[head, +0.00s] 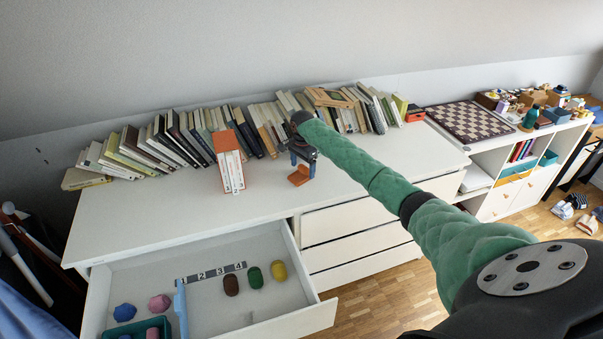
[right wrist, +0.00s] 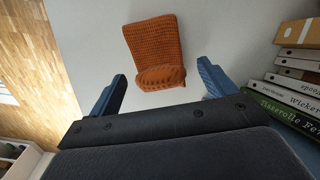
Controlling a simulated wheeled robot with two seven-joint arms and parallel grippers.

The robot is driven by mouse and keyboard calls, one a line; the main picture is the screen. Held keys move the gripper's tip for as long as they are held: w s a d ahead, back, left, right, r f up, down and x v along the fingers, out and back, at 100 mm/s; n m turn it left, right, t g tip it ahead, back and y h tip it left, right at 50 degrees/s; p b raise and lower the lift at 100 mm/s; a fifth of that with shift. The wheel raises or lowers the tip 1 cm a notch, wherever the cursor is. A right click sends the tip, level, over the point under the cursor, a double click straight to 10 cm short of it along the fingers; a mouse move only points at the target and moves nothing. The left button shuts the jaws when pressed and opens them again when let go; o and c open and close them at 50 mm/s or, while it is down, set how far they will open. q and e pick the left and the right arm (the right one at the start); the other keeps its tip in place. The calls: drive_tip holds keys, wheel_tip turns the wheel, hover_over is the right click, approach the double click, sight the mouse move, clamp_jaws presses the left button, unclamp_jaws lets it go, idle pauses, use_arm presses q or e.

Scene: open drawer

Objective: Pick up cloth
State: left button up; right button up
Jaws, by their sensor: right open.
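The cloth (right wrist: 153,47) is orange and knitted-looking, with a folded or rolled near edge. It lies on the white dresser top, and in the head view the cloth (head: 299,177) shows just below my right gripper (head: 303,160). In the right wrist view my right gripper (right wrist: 160,92) is open, with its blue fingers apart on either side of the cloth's near edge. Nothing is between the fingers that I can see gripped. My left gripper is not in view.
An orange-and-white book stack (head: 230,165) stands left of the cloth. A row of leaning books (head: 180,138) lines the back. The open drawer (head: 215,300) below holds several coloured objects. A chessboard (head: 468,121) lies on the shelf at right. The dresser top (head: 130,205) is clear at left.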

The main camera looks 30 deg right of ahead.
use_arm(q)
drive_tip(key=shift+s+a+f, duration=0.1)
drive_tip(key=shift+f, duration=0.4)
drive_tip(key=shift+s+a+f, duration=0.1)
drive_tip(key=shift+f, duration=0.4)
use_arm(e)
drive_tip(key=shift+f, duration=1.1)
drive_tip(key=shift+c, duration=0.2)
drive_tip(key=shift+s, duration=0.1)
drive_tip(key=c, duration=1.1)
drive_tip(key=shift+r, duration=0.15)
